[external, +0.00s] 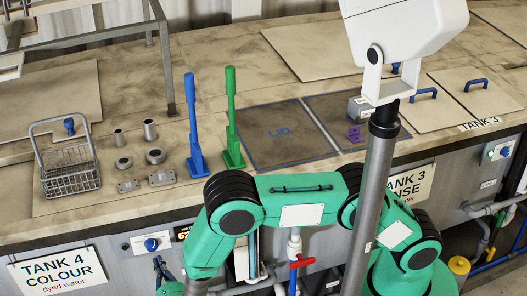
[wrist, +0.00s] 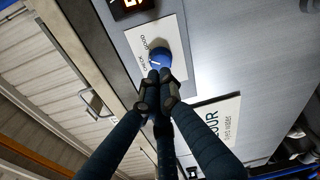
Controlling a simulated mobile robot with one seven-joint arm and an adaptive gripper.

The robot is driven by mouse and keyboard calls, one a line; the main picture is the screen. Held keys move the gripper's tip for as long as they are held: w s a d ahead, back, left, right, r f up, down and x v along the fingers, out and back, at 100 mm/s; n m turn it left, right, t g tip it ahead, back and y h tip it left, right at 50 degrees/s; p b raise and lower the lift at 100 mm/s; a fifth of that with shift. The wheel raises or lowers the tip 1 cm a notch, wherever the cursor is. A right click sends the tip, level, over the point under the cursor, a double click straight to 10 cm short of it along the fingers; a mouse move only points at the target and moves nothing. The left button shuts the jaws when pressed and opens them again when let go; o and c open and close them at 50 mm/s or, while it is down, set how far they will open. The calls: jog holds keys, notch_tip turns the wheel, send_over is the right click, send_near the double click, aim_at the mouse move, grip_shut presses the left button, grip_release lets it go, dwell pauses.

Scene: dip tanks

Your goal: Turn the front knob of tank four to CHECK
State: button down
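The blue front knob of tank four (external: 151,244) sits on a white plate on the tank's front panel, right of the TANK 4 COLOUR sign (external: 58,279). In the wrist view, the knob (wrist: 159,56) is at upper middle, with small lettering on the plate to its left. I cannot tell its pointer direction. My gripper (external: 158,262) is just below the knob in the external view. Its dark fingers (wrist: 158,78) are drawn together, tips near the knob's lower edge. They cover part of it in the wrist view. Whether they touch it is unclear.
A dark display (external: 182,232) is right of the knob. Pipes and a red-handled valve (external: 302,262) lie farther right under the counter. A wire basket (external: 70,166), blue tool (external: 194,130) and green tool (external: 231,125) stand on the countertop above.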

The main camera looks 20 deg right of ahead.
aim_at(152, 246)
jog(key=f+m+b, duration=0.1)
jog(key=m, duration=0.2)
jog(key=d+f+m+t+y, duration=0.1)
jog(key=m, duration=0.2)
jog(key=s+f+m+y+b, duration=0.1)
jog(key=m, duration=0.2)
jog(key=shift+s+d+f+m+b, duration=0.1)
jog(key=shift+d+f+m+b, duration=0.1)
jog(key=shift+d+m+b, duration=0.15)
jog(key=shift+y, duration=0.4)
jog(key=w, duration=0.7)
dwell(0.3)
